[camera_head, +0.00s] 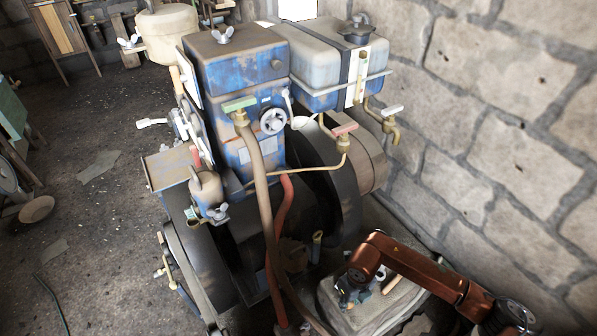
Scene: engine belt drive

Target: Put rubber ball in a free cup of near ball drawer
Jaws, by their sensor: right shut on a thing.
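My right arm comes in from the lower right, and its gripper (352,291) is low beside the engine, over a pale grey block-like surface (392,312). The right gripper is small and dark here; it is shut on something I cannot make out. I cannot pick out the rubber ball, the ball drawer or its cups in this view. My left gripper is not in view.
A large blue engine (238,75) with a grey tank (318,65), hoses and a dark wheel fills the middle. A stone wall (500,120) closes off the right side. The floor (90,230) at left is mostly open, with scattered flat pieces and a round dish (37,209).

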